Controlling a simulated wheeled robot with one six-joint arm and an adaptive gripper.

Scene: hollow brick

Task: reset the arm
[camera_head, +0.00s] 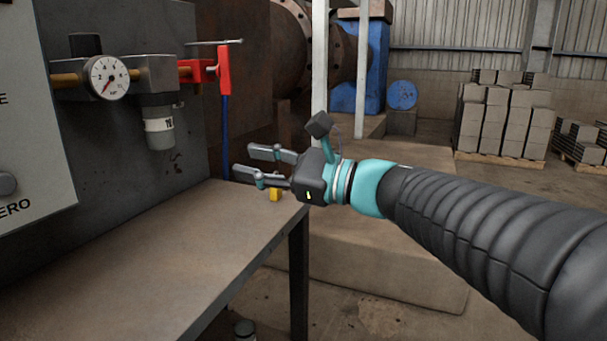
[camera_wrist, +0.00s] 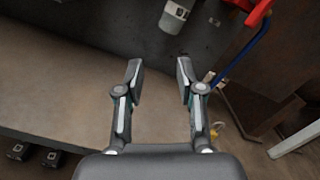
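My gripper (camera_head: 250,163) is at the end of my arm, which reaches in from the right in the head view. It is above the far right corner of the bench (camera_head: 215,228) and points left toward the wall panel. The wrist view also shows my gripper (camera_wrist: 158,78), with its two fingers apart and nothing between them. A small yellow thing (camera_head: 275,194) shows just below my gripper; what it is cannot be told.
A pressure gauge (camera_head: 108,77), a filter bowl (camera_head: 159,125) and a red valve handle (camera_head: 224,70) with a blue hose stick out from the wall panel at the left. Pallets of stacked bricks (camera_head: 503,115) stand at the back right. The bench top is mostly clear.

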